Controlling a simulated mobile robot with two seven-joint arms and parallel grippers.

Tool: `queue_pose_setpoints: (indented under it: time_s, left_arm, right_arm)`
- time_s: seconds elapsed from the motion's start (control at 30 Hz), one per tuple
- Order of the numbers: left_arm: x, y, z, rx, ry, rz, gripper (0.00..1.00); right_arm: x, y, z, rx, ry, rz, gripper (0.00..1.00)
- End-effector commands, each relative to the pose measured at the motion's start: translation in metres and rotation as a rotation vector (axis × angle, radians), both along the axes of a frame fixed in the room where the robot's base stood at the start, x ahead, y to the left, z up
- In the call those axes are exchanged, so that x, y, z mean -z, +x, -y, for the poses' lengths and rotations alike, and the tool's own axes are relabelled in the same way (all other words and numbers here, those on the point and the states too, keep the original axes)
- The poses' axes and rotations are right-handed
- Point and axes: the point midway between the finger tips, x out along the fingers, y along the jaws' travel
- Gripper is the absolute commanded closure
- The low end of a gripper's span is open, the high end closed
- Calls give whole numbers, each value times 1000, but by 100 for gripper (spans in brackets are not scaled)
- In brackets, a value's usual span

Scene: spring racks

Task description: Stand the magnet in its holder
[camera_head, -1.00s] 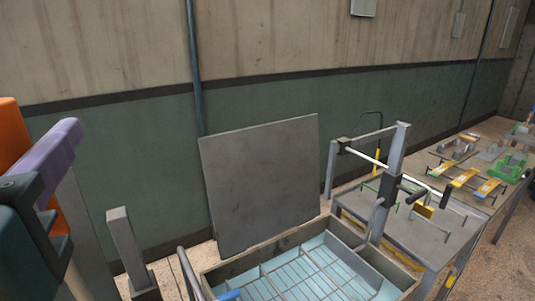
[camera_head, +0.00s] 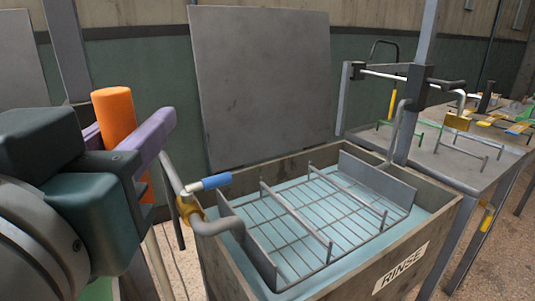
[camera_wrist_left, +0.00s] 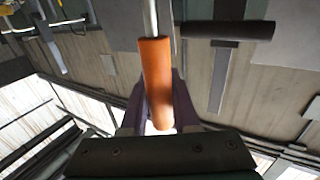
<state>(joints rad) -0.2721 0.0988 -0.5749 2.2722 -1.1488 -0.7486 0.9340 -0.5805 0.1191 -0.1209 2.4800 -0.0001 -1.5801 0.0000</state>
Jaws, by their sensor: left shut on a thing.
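My left gripper (camera_head: 137,140), with purple fingers, is shut on an orange cylindrical handle (camera_head: 113,112) at the left of the head view. I take this to be the magnet's handle. It stands nearly upright, slightly tilted, and its lower part is partly hidden by the fingers. In the left wrist view the orange handle (camera_wrist_left: 156,80) lies between the purple fingers, and a pale rod (camera_wrist_left: 150,18) extends from its end. The magnet's tip is not clear. I cannot make out its holder for sure. My right gripper is not in view.
A rinse tank (camera_head: 335,282) with a wire rack (camera_head: 300,225) in blue liquid stands right of my gripper. A bent pipe with a blue-handled valve (camera_head: 208,183) rises at its left edge. A grey panel (camera_head: 262,80) stands behind. A bench with tools (camera_head: 470,150) is at the right.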

Motion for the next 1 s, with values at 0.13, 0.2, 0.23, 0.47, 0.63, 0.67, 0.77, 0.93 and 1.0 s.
queue_pose_setpoints:
  time_s: [0.13, 0.2, 0.23, 0.47, 0.63, 0.67, 0.77, 0.93, 1.0]
  left_arm:
    - [66, 6, 5, 44, -2, 3, 100]
    - [84, 8, 8, 63, 0, 4, 100]
    - [91, 9, 9, 69, 0, 4, 100]
    - [123, 13, 13, 107, -1, 4, 100]
    - [126, 13, 14, 115, 0, 3, 100]
    - [125, 13, 14, 116, 0, 3, 100]
    - [124, 13, 14, 115, 0, 3, 100]
    - [124, 13, 14, 115, -1, 2, 100]
    - [125, 12, 14, 114, -3, 2, 100]
  right_arm:
    - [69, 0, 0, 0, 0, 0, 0]
    - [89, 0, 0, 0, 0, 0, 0]
    - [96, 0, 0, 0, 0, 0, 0]
    - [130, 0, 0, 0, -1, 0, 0]
    - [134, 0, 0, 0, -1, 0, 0]
    - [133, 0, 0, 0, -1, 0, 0]
    - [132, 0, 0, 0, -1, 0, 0]
    - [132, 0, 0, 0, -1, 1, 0]
    - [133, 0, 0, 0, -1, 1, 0]
